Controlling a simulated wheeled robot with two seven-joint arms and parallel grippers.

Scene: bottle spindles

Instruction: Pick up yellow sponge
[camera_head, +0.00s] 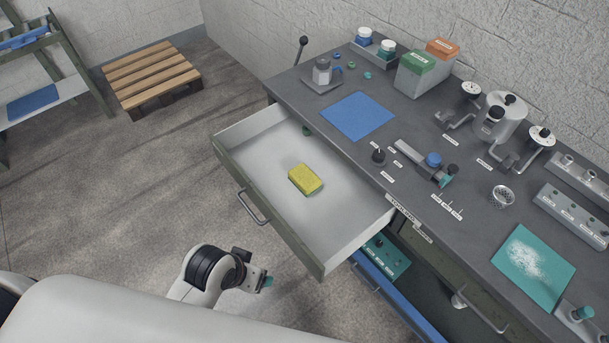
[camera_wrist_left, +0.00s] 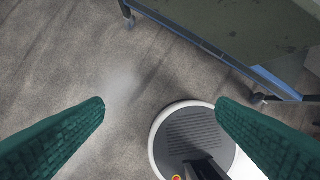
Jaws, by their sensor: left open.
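A yellow sponge (camera_head: 305,179) lies in the open top drawer (camera_head: 262,141) of the workbench, near the middle of the drawer floor. My left gripper (camera_head: 266,282) is low in front of the drawer, outside it and apart from the sponge. In the left wrist view the two green-padded fingers of my left gripper (camera_wrist_left: 160,108) are spread wide with nothing between them. The sponge is not seen in that view. My right gripper is not in view.
The grey workbench (camera_head: 420,127) carries a blue mat (camera_head: 357,117), a teal mat (camera_head: 533,268) and several tools and canisters. A partly open blue drawer (camera_head: 398,301) sits below the top one. A wooden pallet (camera_head: 151,76) lies on the floor. The floor left of the drawer is clear.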

